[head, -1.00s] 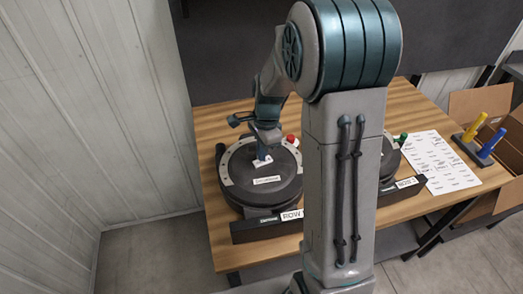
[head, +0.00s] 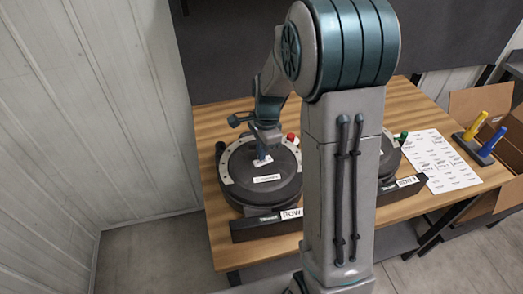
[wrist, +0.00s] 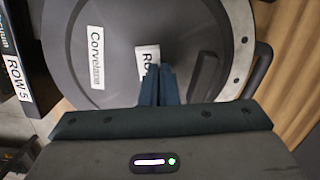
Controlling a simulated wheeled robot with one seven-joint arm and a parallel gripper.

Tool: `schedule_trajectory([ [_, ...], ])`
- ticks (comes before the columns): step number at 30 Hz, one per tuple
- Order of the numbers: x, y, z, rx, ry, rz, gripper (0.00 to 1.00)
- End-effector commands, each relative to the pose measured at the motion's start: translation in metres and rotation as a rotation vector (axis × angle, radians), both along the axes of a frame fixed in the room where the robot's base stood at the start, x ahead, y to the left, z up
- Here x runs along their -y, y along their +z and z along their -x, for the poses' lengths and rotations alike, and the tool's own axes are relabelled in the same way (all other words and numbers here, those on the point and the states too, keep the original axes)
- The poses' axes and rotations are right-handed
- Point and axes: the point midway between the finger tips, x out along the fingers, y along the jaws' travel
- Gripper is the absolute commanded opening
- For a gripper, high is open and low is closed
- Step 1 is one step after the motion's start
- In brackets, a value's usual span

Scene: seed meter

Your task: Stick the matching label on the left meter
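The left meter (head: 236,184) is a dark round drum with a grey rim on the wooden table. Its lid carries a white name label (wrist: 96,57), which reads roughly "Corvelane". A "ROW 5" plate (wrist: 18,78) is on its front bar. My gripper (wrist: 159,72) is over the lid, its two dark fingers close together on a small white label (wrist: 147,57) starting "RO"; the rest of its text is hidden by the fingers. The label is very close to the lid; I cannot tell whether it touches. The right meter (head: 388,163) is mostly hidden behind my arm.
A white sheet of printed labels (head: 440,160) lies at the table's right. A red knob (head: 291,137) is by the left meter. A wall stands at left.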

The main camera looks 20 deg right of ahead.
Motion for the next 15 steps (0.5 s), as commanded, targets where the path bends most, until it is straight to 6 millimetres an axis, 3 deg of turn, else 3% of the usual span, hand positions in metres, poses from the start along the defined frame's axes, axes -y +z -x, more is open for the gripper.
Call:
schedule_trajectory([
  [8,0.0,-0.002,0.001,-0.004,0.0,0.0,0.0],
  [12,0.0,-0.0023,0.0013,-0.005,0.001,0.0,0.27],
  [15,0.0,-0.0025,0.0017,-0.006,0.0,0.0,0.27],
])
